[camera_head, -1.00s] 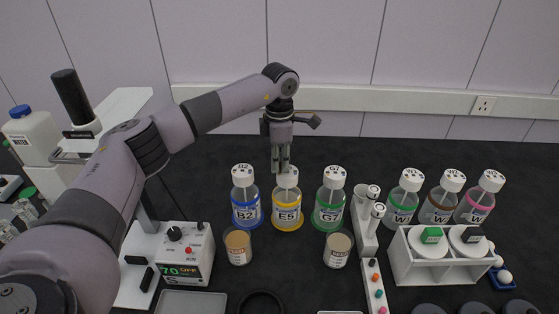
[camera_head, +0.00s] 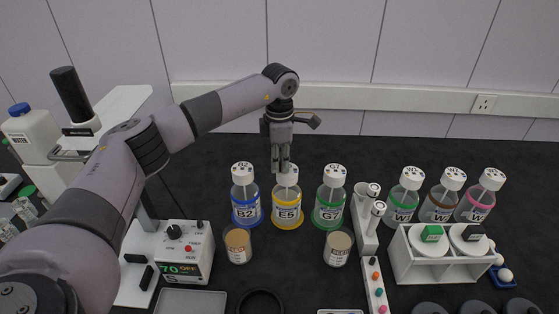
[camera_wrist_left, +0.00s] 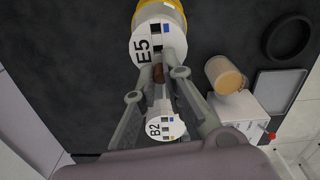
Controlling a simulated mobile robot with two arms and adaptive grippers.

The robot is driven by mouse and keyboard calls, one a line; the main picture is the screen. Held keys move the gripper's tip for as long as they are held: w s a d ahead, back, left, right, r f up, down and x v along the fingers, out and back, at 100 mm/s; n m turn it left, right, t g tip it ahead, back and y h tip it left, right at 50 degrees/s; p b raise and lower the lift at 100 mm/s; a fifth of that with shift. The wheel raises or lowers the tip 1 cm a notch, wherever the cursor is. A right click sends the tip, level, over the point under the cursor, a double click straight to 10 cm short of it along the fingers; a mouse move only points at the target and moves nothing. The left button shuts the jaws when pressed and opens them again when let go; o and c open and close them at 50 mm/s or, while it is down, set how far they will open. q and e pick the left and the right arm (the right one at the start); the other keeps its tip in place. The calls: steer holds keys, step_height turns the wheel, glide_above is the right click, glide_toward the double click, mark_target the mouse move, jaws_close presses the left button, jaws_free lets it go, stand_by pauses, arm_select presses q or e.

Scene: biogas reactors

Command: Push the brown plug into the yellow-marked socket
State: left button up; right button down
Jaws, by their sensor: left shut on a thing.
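The bottle E5 (camera_head: 286,208) stands on a yellow ring between the blue-ringed B2 bottle (camera_head: 245,206) and the green-ringed G7 bottle (camera_head: 329,206). My left gripper (camera_head: 281,170) points down at the E5 cap. In the left wrist view its fingertips are shut on the small brown plug (camera_wrist_left: 158,74), at the edge of the white E5 cap (camera_wrist_left: 148,38). The cap shows dark square sockets and a blue mark; I cannot make out a yellow mark. I cannot tell whether the plug touches the cap. The B2 cap (camera_wrist_left: 160,127) shows between the fingers. My right gripper is not in view.
Two beige jars (camera_head: 238,245) (camera_head: 338,247) stand in front of the bottles. A white control box (camera_head: 186,252) is at left. A white rack (camera_head: 440,262) and more bottles are at right. The dark table behind the bottles is mostly free.

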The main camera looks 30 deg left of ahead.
arm_select(q)
steer(key=o, duration=0.8)
step_height(320, 180, up, 12)
stand_by(0.6)
